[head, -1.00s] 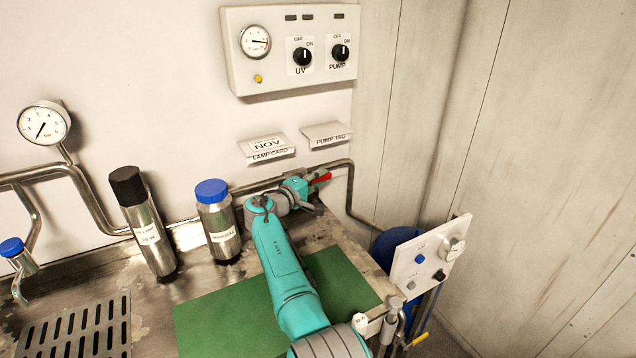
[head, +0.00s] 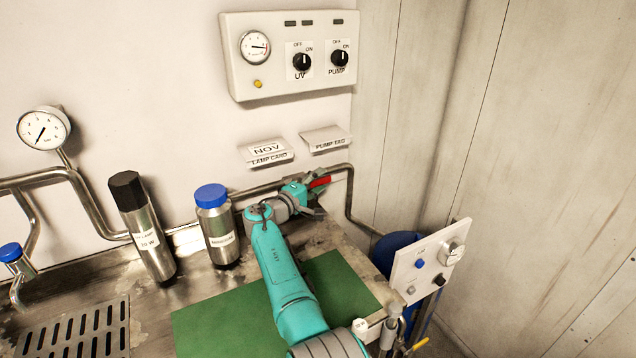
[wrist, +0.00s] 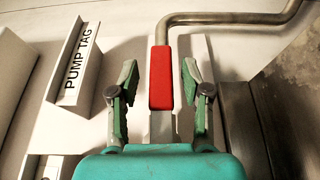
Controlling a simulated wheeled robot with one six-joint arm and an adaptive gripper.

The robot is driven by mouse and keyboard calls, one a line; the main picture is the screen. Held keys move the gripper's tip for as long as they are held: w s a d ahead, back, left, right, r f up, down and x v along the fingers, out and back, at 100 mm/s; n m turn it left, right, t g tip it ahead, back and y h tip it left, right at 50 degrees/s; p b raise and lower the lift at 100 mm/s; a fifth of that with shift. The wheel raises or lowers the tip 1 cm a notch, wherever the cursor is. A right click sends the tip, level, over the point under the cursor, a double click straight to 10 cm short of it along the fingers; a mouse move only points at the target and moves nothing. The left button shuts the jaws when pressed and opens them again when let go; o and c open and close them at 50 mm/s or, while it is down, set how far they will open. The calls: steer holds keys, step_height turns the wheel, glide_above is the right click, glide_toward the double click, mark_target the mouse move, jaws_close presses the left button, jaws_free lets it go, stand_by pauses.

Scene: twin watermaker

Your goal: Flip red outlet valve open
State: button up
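The red outlet valve handle (wrist: 161,78) lies between the two fingers of my gripper (wrist: 160,88) in the wrist view. The fingers are open, with a visible gap on each side of the handle. In the head view, the red handle (head: 320,182) shows just past the end of my gripper (head: 312,190), by the pipe on the back wall. The handle's far end sits close to the bent steel pipe (wrist: 228,18). The valve body is mostly hidden behind my gripper and wrist.
The pump tag holder (head: 325,139) is on the wall above the handle, and a steel bottle with a blue cap (head: 217,225) stands left of my arm. A white panel with knobs (head: 430,262) stands at the right. A green mat (head: 215,318) lies under my arm.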

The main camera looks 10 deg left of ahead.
steer(key=v, duration=1.2)
